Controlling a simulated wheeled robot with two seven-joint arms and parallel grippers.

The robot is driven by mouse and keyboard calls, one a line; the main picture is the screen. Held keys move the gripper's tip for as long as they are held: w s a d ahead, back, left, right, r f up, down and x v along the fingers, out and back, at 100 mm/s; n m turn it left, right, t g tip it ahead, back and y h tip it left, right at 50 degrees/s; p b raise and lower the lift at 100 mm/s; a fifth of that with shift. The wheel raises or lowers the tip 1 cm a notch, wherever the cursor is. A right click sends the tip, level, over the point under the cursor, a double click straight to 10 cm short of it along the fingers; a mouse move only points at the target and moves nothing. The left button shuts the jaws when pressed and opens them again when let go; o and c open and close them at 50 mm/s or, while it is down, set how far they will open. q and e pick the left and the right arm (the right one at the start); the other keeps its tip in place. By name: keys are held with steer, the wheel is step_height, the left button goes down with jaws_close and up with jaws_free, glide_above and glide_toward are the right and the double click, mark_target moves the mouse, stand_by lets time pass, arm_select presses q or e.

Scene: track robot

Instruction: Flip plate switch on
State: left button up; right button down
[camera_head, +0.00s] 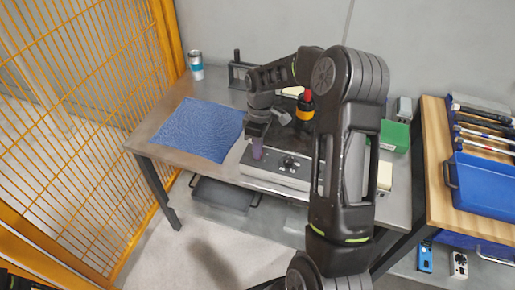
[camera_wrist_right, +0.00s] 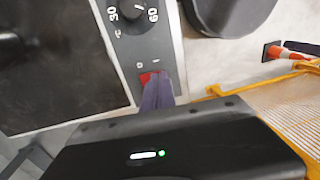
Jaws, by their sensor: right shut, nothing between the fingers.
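The hot plate (camera_head: 280,178) stands on the grey table, its control panel facing my side. In the right wrist view its panel (camera_wrist_right: 132,50) carries a black dial (camera_wrist_right: 131,8) with numbers. A red switch (camera_wrist_right: 145,77) sits near the panel's end, beside small marks. My right gripper (camera_head: 257,152) is shut and empty, pointing down at the left end of the panel. Its purple fingertips (camera_wrist_right: 158,90) overlap the red switch and hide part of it. I cannot tell whether they touch it, or which way the switch is tipped.
A blue mat (camera_head: 200,130) lies left of the plate. A can (camera_head: 196,66), a dark bottle with a red top (camera_head: 305,106) and a green box (camera_head: 395,136) stand on the table. A blue tray (camera_head: 485,188) is on the wooden bench. An orange fence (camera_head: 85,90) closes the left.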

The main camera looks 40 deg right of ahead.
steer(key=shift+s+a+f+b, duration=0.15)
steer(key=shift+f+b, duration=0.1)
steer(key=shift+b, duration=0.15)
steer(key=shift+w+d+r, duration=0.15)
steer(key=shift+w+d, duration=0.25)
steer(key=shift+d, duration=0.1)
steer(key=shift+w+d, duration=0.15)
steer(key=shift+d, duration=0.1)
steer(key=shift+r+p, duration=0.1)
steer(key=shift+p, duration=0.2)
